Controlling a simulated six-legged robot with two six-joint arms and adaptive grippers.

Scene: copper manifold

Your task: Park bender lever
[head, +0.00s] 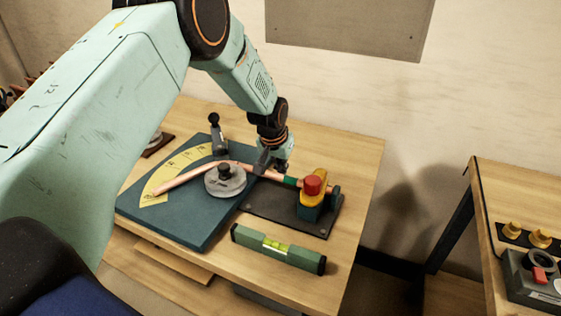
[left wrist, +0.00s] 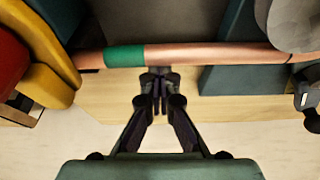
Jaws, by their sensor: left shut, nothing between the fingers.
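The bender lever (head: 218,138), grey with a black knob, stands at the back of the blue bender plate (head: 190,217). What seems to be part of it shows at the right edge of the left wrist view (left wrist: 307,98). A copper tube (head: 183,178) with a green band passes behind the round grey former (head: 225,181) and is bent there. My left gripper (head: 283,166) is shut and empty, just behind the tube near the green band, to the right of the lever. In the left wrist view its closed fingertips (left wrist: 157,82) are close to the tube; contact is unclear.
A yellow and green clamp with a red knob (head: 313,185) stands at the tube's right end on a dark plate (head: 285,212). A green spirit level (head: 276,249) lies in front. A yellow angle scale (head: 154,190) lies on the bender. A second table (head: 482,190) stands right.

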